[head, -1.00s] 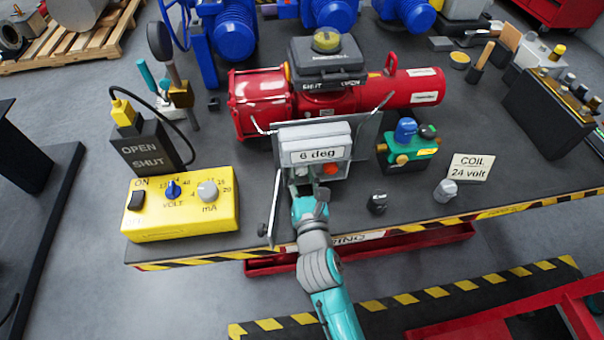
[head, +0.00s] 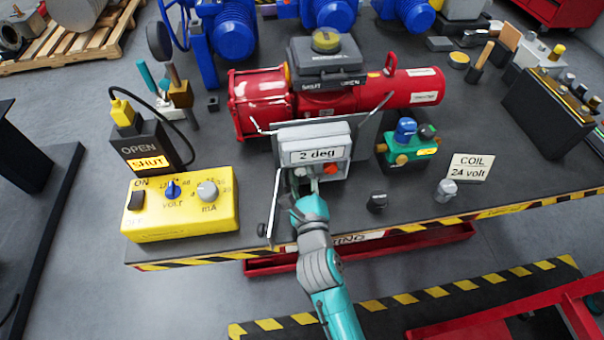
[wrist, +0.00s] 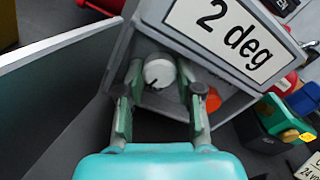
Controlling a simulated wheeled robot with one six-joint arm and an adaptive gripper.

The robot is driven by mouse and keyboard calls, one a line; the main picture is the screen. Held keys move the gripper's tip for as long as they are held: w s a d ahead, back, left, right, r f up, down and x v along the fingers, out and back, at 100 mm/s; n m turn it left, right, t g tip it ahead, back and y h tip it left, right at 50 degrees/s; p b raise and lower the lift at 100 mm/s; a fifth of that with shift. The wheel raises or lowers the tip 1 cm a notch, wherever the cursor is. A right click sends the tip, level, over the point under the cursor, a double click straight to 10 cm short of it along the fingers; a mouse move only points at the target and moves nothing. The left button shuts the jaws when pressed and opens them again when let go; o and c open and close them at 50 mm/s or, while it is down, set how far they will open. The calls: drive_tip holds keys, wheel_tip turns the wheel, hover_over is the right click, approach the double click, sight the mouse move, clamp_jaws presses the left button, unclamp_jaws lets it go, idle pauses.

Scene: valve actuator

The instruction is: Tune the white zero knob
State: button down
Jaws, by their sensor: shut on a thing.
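The white zero knob (wrist: 160,72) sits inside the open grey positioner box, with a dark pointer mark on its face. In the wrist view my gripper (wrist: 162,82) has its two fingers on either side of the knob, shut on it. In the head view my gripper (head: 304,186) reaches into the box front and mostly hides the knob. The display (head: 314,155) above reads "2 deg", and it shows large in the wrist view (wrist: 225,30). An orange knob (wrist: 212,101) is to the right of the white one.
The box's open door (head: 274,205) stands just left of my gripper. A yellow supply box (head: 180,205) is further left. The indicator box (head: 145,150) has its "SHUT" label lit. A green valve block (head: 408,150) stands to the right.

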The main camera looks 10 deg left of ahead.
drive_tip(key=shift+n, duration=0.5)
drive_tip(key=c, duration=1)
unclamp_jaws()
drive_tip(key=shift+c, duration=0.2)
drive_tip(key=v, duration=1.2)
